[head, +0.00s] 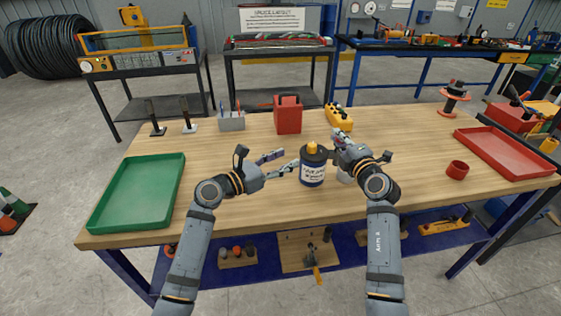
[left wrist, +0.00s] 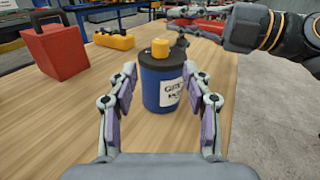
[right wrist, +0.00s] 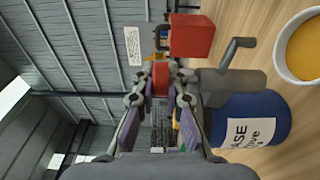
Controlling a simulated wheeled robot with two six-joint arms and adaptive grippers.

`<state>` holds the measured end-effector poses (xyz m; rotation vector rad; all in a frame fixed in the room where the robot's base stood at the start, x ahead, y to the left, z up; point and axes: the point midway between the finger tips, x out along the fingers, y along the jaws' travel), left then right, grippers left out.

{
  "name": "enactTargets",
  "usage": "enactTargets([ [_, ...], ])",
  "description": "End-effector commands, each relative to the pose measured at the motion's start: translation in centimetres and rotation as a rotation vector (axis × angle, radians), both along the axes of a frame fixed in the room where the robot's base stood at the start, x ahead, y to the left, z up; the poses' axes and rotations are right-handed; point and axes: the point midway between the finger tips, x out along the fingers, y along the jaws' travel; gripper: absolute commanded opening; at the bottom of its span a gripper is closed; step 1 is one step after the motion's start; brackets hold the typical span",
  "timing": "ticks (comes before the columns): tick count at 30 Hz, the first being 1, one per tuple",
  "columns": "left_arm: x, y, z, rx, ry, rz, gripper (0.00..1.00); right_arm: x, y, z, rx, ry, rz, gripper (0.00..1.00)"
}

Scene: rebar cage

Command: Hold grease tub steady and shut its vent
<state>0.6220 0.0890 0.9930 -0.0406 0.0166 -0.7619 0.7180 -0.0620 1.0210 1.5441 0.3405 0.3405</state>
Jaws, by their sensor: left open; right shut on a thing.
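The grease tub (head: 312,172) stands upright near the table's front, blue with a white label, dark lid and yellow cap (left wrist: 160,47). My left gripper (head: 288,161) is open just left of the tub. In the left wrist view its fingers frame the tub (left wrist: 160,85); I see no clear contact. My right gripper (head: 340,141) is beside the tub's upper right. In the right wrist view its fingertips close on a small red piece (right wrist: 160,76); whether this belongs to the vent I cannot tell.
A white cup with yellow contents (right wrist: 300,45) stands right of the tub, partly hidden by my right gripper. A red box (head: 288,114) and a yellow case (head: 338,117) stand behind. A green tray (head: 137,190) lies left, a red tray (head: 505,150) right.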

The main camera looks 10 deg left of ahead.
Motion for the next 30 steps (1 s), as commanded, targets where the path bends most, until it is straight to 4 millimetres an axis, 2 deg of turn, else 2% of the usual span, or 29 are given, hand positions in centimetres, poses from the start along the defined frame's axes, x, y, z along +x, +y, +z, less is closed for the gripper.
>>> enactTargets([
  [4,-0.9,0.7,0.0,0.001,0.0,-0.001,0.5,0.0,0.0,0.0,0.0,0.001,0.0,0.0],
  [13,-0.9,0.8,0.0,0.001,0.001,-0.005,0.5,0.0,0.0,0.0,0.0,0.001,0.0,0.0],
  [17,0.3,0.7,-0.8,0.019,0.02,-0.07,0.5,0.0,0.0,0.0,0.0,0.001,0.0,0.0],
  [21,2.0,1.3,-1.6,0.034,0.038,-0.215,0.5,0.0,0.0,0.0,0.0,0.001,0.0,0.0],
  [30,3.2,3.3,-0.3,0.002,0.0,-0.391,0.5,0.0,0.0,0.0,0.0,0.001,0.0,0.0],
])
